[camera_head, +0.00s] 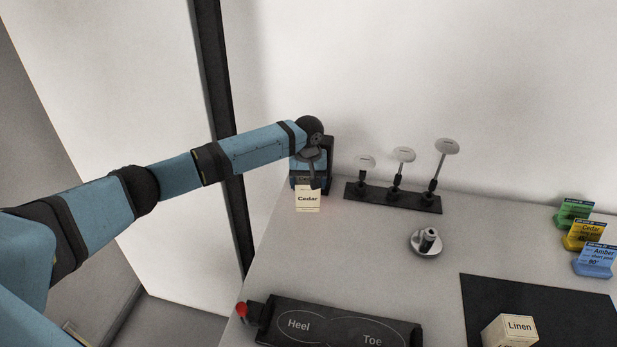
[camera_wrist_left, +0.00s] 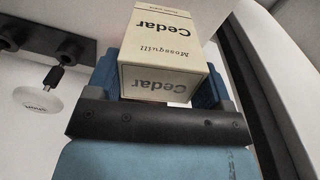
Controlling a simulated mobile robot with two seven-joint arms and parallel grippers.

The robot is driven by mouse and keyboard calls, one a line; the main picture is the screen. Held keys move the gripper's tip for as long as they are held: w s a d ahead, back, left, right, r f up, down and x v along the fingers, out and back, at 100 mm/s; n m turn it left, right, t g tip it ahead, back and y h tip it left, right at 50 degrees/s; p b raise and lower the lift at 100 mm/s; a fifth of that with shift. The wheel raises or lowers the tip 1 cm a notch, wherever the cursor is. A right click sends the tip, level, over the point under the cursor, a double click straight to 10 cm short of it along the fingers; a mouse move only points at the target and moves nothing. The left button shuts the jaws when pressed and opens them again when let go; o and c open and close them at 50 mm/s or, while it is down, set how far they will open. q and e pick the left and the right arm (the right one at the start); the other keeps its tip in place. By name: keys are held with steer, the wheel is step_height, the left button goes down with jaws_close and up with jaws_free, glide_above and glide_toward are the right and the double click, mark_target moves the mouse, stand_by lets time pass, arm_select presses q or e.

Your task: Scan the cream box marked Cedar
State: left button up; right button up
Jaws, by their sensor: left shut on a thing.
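The cream box marked Cedar (camera_head: 307,200) is at the far left part of the table, its Cedar label facing the head camera. My left gripper (camera_head: 309,184) is shut on it from above and behind the label side. A dark upright frame (camera_head: 329,160) stands right beside the gripper, partly hidden by my arm. A faint reddish glow shows on the table near the box. My right gripper is not in view.
A black rack with three pale discs on posts (camera_head: 395,197) stands to the right. A round metal fixture (camera_head: 427,242), a Heel and Toe pad (camera_head: 340,325) with a red button (camera_head: 241,309), a Linen box (camera_head: 511,330) on a black mat (camera_head: 490,295) and coloured cards (camera_head: 583,236) are nearer or right.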

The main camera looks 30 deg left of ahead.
arm_select(q)
steer(key=r, duration=0.1)
steer(key=s+r, duration=0.1)
steer(key=shift+d+r+p, duration=0.1)
steer(key=shift+r+p, duration=0.25)
steer(key=shift+s+d+r, duration=0.1)
steer(key=shift+s+r, duration=0.2)
steer(key=shift+r, duration=0.4)
steer(key=shift+s+d+r, duration=0.1)
steer(key=shift+s+r, duration=0.15)
steer(key=shift+r, duration=0.45)
steer(key=shift+s+d+r, duration=0.1)
steer(key=shift+s+r, duration=0.15)
steer(key=shift+r, duration=0.35)
steer(key=shift+s+r, duration=0.2)
steer(key=shift+r, duration=0.35)
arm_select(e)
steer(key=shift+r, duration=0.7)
